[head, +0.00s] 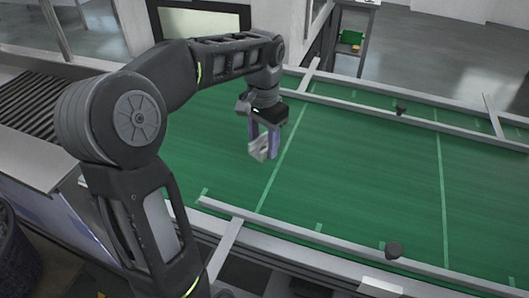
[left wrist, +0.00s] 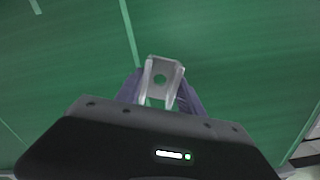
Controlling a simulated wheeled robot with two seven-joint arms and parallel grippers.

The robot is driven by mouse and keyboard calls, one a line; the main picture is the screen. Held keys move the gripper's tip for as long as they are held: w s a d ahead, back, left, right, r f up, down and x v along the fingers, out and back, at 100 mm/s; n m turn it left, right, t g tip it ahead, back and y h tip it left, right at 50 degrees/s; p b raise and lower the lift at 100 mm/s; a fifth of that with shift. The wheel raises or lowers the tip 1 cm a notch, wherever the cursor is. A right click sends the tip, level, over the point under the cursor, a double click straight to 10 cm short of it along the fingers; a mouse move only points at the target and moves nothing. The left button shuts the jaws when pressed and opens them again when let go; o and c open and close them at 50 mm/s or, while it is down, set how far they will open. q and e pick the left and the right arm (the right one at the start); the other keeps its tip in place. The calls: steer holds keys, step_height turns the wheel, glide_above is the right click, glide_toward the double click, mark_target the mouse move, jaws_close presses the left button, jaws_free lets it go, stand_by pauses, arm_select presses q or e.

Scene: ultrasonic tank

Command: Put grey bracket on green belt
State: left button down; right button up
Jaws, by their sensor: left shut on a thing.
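The grey bracket (head: 260,148) is held between the fingertips of my left gripper (head: 263,140). In the left wrist view the bracket (left wrist: 163,75) shows a round hole and raised sides, with the purple fingers of my left gripper (left wrist: 161,98) on either side of it. The green belt (head: 350,175) lies below the bracket and fills most of the left wrist view. The bracket appears to be over the belt; I cannot tell whether it touches it. My right gripper is not in view.
A roller section (head: 40,108) is at the left. A shelf with a green box (head: 351,37) stands at the back. Most of the belt is clear.

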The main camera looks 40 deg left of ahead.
mark_target(264, 154)
arm_select(q)
step_height(264, 154, down, 3)
steer(key=shift+f, duration=0.35)
steer(key=shift+f, duration=0.15)
steer(key=c, duration=0.7)
jaws_free()
